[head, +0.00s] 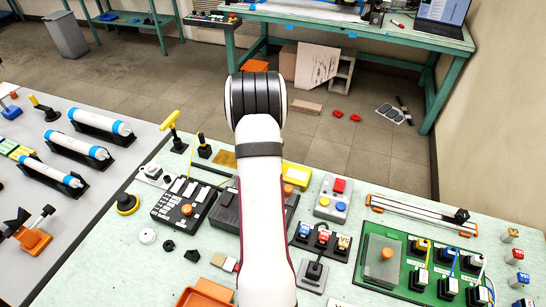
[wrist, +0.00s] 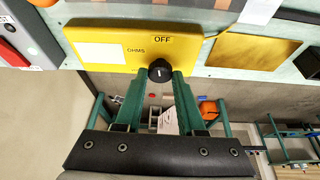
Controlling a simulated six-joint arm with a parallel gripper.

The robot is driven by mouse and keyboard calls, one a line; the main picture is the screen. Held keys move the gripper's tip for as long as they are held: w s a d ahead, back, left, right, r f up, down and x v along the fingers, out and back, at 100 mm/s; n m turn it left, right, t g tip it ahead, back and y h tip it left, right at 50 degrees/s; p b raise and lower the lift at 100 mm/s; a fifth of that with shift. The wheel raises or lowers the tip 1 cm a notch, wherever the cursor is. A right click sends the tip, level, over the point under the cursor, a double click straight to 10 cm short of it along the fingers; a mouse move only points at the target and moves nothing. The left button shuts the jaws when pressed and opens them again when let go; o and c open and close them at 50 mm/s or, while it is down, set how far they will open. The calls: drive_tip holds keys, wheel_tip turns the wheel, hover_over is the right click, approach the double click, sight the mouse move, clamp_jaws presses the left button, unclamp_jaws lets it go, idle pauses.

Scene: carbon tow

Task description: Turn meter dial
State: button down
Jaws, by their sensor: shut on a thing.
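The yellow meter (wrist: 110,35) fills the upper left of the wrist view, with OFF and OHMS printed on its face and a blank white patch at left. Its black round dial (wrist: 159,66) sits at its lower right edge, just below the word OFF. My gripper (wrist: 160,76) has its two green fingers closed on the dial's sides. A pale line on the dial looks roughly upright in the picture. In the head view part of the yellow meter (head: 297,175) shows right of my arm; the dial and my fingertips are hidden there.
A red and blue button box (head: 334,197) stands right of the meter. A black keypad box (head: 184,203) and a dark box (head: 226,207) lie to the left. A yellow T-handle (head: 172,125) stands near the bench's far edge. A green board (head: 383,284) lies at right.

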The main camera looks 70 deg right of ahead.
drive_tip(key=shift+w+a+m+g, duration=0.1)
drive_tip(key=shift+m+g, duration=0.2)
drive_tip(key=shift+m, duration=0.5)
drive_tip(key=c, duration=0.5)
unclamp_jaws()
drive_tip(key=v, duration=1.5)
drive_tip(key=shift+r, duration=0.4)
drive_tip(key=shift+w, duration=0.15)
